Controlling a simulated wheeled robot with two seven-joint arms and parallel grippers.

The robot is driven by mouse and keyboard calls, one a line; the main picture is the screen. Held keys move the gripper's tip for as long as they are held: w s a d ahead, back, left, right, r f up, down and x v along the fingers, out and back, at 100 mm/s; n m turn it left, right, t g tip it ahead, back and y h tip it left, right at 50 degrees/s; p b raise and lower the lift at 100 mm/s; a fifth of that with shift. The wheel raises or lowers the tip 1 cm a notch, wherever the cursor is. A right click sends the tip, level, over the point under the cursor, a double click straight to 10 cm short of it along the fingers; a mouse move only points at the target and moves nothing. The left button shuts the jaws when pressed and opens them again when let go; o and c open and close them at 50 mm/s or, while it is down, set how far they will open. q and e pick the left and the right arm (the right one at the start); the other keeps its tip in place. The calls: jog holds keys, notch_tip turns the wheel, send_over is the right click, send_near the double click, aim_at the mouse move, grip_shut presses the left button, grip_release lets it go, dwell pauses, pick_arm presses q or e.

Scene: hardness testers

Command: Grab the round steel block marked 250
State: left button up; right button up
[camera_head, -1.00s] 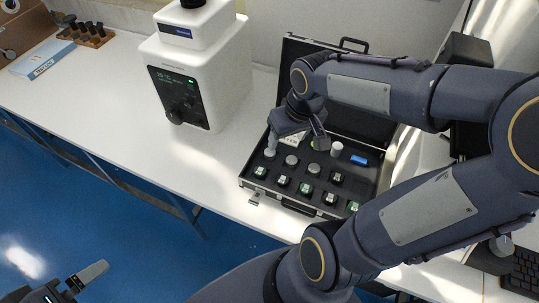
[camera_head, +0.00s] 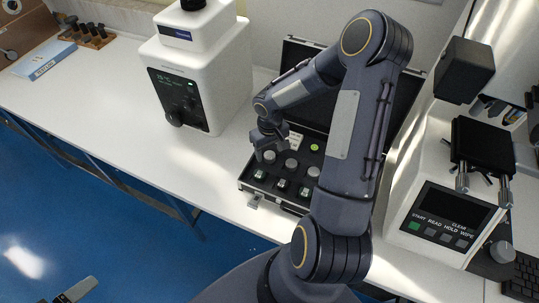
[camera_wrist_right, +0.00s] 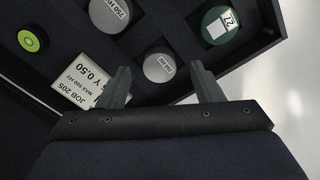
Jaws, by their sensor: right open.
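The open black case (camera_head: 249,180) holds round steel blocks in dark compartments. A grey round block (camera_wrist_right: 159,68) in the right wrist view bears small print that seems to read 250 HV; it is likely the leftmost grey block (camera_head: 269,156) in the head view. My right gripper (camera_wrist_right: 160,67) is open, its two fingers on either side of that block in the picture. I cannot tell how far above it they are. Another grey block (camera_wrist_right: 109,14) reads 750 HV. My left gripper (camera_head: 76,291) shows only partly at the bottom left edge.
A white card (camera_wrist_right: 80,82) and a green ring-shaped item (camera_wrist_right: 31,38) lie in the case. A green block (camera_wrist_right: 221,25) sits nearby. A white tester (camera_head: 205,65) stands left of the case, another tester (camera_head: 432,205) right.

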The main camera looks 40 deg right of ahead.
jog(key=shift+f, duration=0.85)
jog(key=shift+c, duration=0.4)
jog(key=shift+r, duration=0.1)
jog(key=c, duration=1.1)
